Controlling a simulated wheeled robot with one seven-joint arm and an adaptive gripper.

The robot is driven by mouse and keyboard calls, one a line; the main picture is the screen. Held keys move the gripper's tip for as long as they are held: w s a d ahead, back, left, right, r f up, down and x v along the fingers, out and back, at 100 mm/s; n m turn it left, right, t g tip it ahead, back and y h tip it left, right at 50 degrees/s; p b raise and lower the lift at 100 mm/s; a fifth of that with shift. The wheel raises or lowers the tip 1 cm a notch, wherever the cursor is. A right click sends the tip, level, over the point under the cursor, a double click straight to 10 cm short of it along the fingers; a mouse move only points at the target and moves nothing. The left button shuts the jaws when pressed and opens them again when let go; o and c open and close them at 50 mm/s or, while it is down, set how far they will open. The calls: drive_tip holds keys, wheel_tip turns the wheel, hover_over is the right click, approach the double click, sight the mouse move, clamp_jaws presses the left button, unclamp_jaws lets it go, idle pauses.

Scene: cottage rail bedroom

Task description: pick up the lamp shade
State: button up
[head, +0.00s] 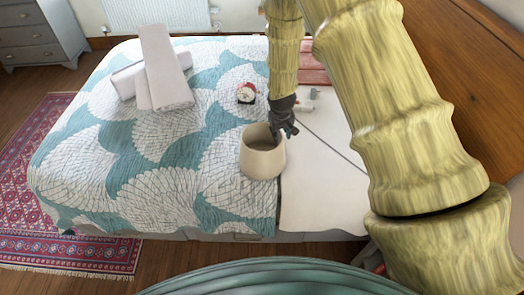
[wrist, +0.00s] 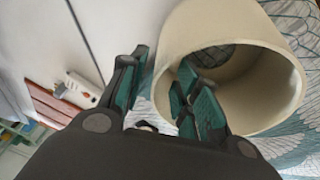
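The lamp shade (head: 262,160) is a cream, tapered, hollow shade standing on the bed in the head view, its open end up. It also fills the upper right of the wrist view (wrist: 270,40), with its opening toward the camera. My gripper (head: 287,131) is at the shade's right rim. In the wrist view, my gripper (wrist: 165,95) straddles the shade's wall: one teal-padded finger is outside, the other is inside the opening. The fingers are apart, with a gap showing beside the wall. Whether either finger touches the wall I cannot tell.
The bed's patterned quilt (head: 160,185) lies left of the shade, a bare white sheet (head: 325,200) right. Rolled white towels (head: 160,75) lie far left. A small white item (head: 305,107) lies beyond my gripper. A wooden headboard (head: 450,70) borders the right.

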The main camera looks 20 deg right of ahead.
sight(280, 137)
drive_tip(key=shift+p+x, duration=0.4)
drive_tip(key=shift+x, duration=0.45)
drive_tip(key=shift+p+x, duration=0.3)
drive_tip(key=shift+x, duration=0.8)
drive_tip(key=shift+w+a, duration=0.1)
drive_tip(key=shift+r, duration=0.1)
drive_tip(key=shift+c, duration=0.2)
clamp_jaws()
